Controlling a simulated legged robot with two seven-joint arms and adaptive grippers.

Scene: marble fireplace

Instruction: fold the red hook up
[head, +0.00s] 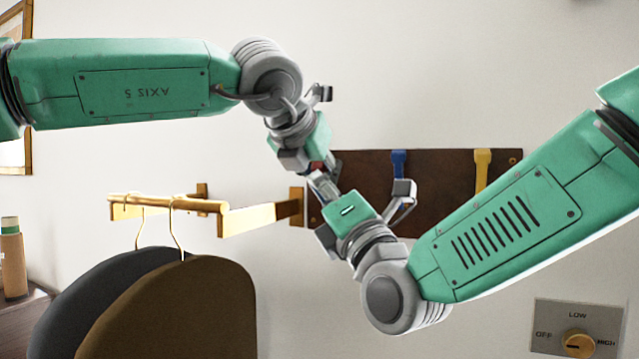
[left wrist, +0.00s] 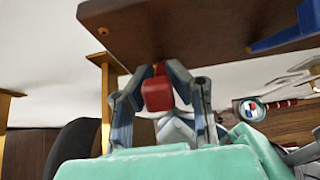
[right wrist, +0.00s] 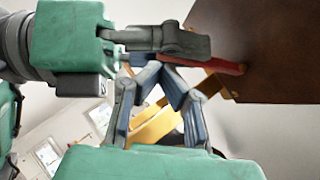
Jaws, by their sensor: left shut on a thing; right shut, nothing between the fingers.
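The red hook (head: 317,166) is mostly hidden between my two grippers at the left end of the brown board (head: 440,190). In the left wrist view the red hook (left wrist: 158,93) shows as a red block in front of the board, between the fingers of my left gripper (left wrist: 160,82), which is shut on it. In the right wrist view the red hook (right wrist: 226,66) sticks out from the board (right wrist: 275,50) toward my left gripper (right wrist: 165,40). My right gripper (right wrist: 165,78) is shut and empty, just beside the hook and my left gripper.
A blue hook (head: 397,160) and a yellow hook (head: 481,170) hang on the same board. A gold rail (head: 165,203) with dark and brown hanger shapes stands at the left. A dial plate (head: 578,318) is at the lower right. A bottle (head: 12,260) stands far left.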

